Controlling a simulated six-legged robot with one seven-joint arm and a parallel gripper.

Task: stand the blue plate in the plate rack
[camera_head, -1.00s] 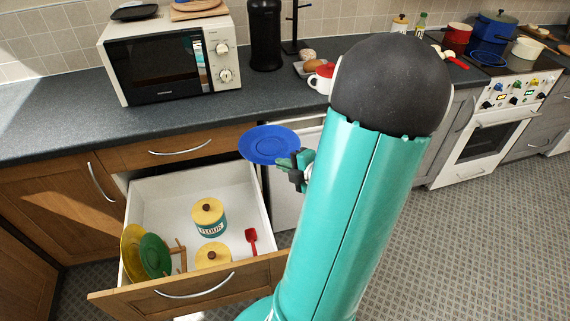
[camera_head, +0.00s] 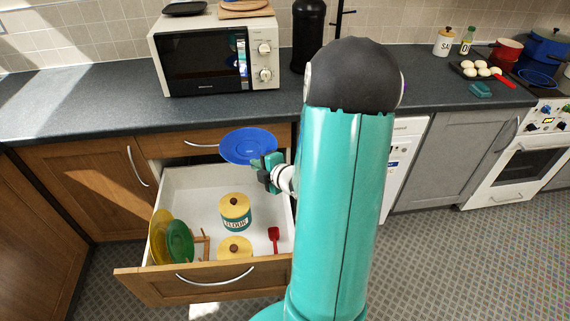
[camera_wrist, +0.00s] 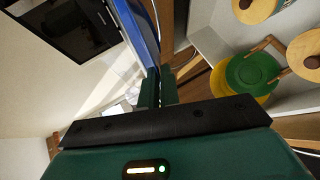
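The blue plate (camera_head: 248,147) is held roughly flat above the back of the open drawer. My gripper (camera_head: 266,168) is shut on its right edge. In the wrist view the plate (camera_wrist: 138,30) shows nearly edge-on, its rim between my fingers (camera_wrist: 158,88). The wooden plate rack (camera_head: 203,247) stands in the drawer's left part, mostly hidden by a green plate (camera_head: 180,241) and a yellow plate (camera_head: 160,236) that stand upright at it. The green plate (camera_wrist: 252,70) and yellow plate also show in the wrist view.
The open drawer (camera_head: 190,198) also holds a flour canister (camera_head: 236,213), a second lidded canister (camera_head: 235,248) and a red scoop (camera_head: 274,239). The dark counter (camera_head: 110,118) runs behind, with a microwave (camera_head: 213,57) on it. The drawer's front panel (camera_head: 215,279) bounds the near side.

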